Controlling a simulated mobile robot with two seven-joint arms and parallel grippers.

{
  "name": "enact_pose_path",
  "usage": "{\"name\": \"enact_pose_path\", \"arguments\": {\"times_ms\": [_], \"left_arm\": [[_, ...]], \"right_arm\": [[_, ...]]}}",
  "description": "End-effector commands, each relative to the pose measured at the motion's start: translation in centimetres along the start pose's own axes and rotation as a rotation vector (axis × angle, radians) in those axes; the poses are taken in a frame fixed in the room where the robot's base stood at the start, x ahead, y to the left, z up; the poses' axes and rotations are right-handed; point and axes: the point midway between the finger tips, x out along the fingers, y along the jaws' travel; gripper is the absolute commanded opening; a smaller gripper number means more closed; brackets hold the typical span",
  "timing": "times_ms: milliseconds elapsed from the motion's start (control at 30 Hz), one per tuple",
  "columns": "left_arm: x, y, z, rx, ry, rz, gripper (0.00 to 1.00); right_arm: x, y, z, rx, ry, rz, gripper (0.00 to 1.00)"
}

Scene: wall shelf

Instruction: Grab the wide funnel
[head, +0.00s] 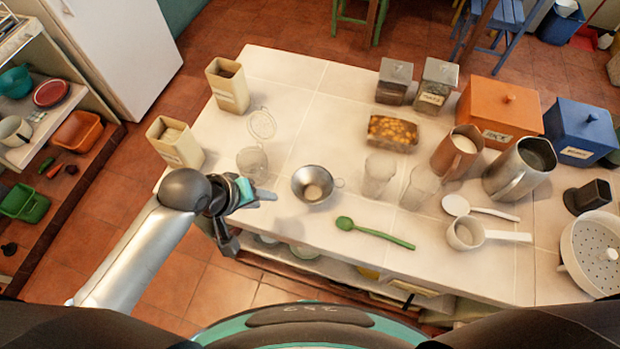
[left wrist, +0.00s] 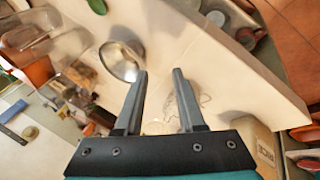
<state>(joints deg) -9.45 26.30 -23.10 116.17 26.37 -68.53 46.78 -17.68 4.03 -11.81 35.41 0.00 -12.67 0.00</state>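The wide funnel (head: 313,185) is a shiny metal cone with a broad rim and a small tab on its right. It sits on the pale table near the front edge. In the left wrist view the funnel (left wrist: 121,63) is left of my left fingertips, apart from them. My left gripper (head: 264,194) is left of the funnel in the head view, by the table's front left edge. In the left wrist view my left gripper (left wrist: 160,74) has its fingers apart with nothing held between them. My right gripper is in neither view.
A clear glass jar (head: 252,163) stands just behind my left gripper. A green spoon (head: 375,233) lies right of the funnel. The table behind the funnel is clear.

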Motion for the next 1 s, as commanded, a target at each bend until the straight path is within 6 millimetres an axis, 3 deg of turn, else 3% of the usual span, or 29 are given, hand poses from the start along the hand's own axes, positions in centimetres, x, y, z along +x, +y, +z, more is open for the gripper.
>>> {"name": "enact_pose_path", "arguments": {"times_ms": [33, 200, 367, 1000], "left_arm": [[-1.2, 1.0, -0.8, -0.045, -0.011, 0.018, 0.38], [-3.4, 2.8, -1.4, -0.209, -0.071, 0.052, 0.38], [-4.0, 3.3, -1.4, -0.286, -0.102, 0.057, 0.38], [5.0, 4.0, -0.5, -0.298, -0.107, 0.058, 0.38]], "right_arm": [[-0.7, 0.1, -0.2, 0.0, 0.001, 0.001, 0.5], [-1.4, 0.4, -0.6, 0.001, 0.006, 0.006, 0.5], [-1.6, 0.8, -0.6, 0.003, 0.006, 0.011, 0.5], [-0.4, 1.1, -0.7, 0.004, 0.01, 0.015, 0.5]]}}
